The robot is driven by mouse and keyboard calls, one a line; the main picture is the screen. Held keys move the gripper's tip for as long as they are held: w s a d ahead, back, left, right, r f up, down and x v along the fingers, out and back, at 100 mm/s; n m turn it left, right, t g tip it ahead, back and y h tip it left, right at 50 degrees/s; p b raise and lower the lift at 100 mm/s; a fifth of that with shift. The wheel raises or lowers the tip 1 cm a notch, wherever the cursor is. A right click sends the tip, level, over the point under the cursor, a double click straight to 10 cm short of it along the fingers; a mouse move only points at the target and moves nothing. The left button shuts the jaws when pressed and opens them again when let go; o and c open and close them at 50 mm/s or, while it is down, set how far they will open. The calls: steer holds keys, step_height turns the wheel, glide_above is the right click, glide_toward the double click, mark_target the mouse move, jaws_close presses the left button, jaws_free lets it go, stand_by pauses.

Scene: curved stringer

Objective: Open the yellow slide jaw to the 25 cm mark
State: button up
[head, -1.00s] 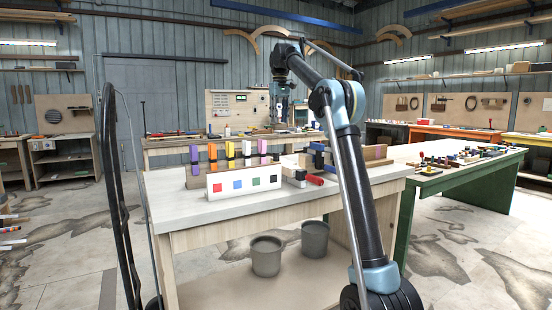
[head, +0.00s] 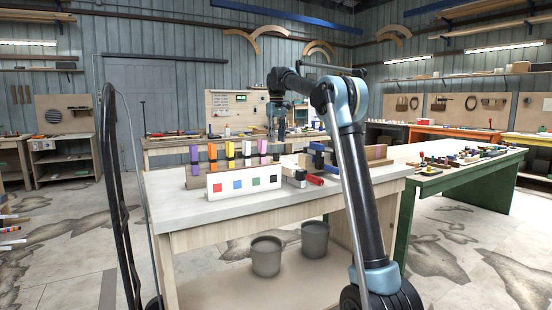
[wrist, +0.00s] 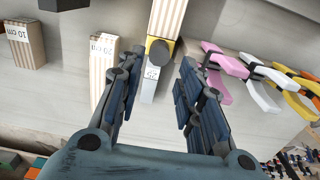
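In the wrist view a small yellow part (wrist: 150,43) with a dark round knob (wrist: 161,51) sits at the end of a striped wooden block; it looks like the yellow slide jaw. A grey bar (wrist: 148,88) with a partly readable "25" label runs below it, between my fingers. My gripper (wrist: 158,75) is open, one finger on each side of the bar, and holds nothing. I cannot tell whether the fingers touch it. In the head view my gripper (head: 277,137) points down over the bench's far side; the jaw cannot be made out there.
Striped blocks marked 10 cm (wrist: 27,45) and 20 cm (wrist: 103,60) stand left of my fingers. Pink (wrist: 222,62) and white (wrist: 252,80) clamps lie close on the right. A panel with coloured squares (head: 242,184) and upright clamps stands on the front bench (head: 180,208).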

mark_target(277, 154)
step_height(277, 154, down, 9)
steer(key=shift+r, duration=0.1)
stand_by(0.3)
steer(key=shift+c, duration=0.4)
jaws_close()
steer(key=shift+w+d, duration=0.1)
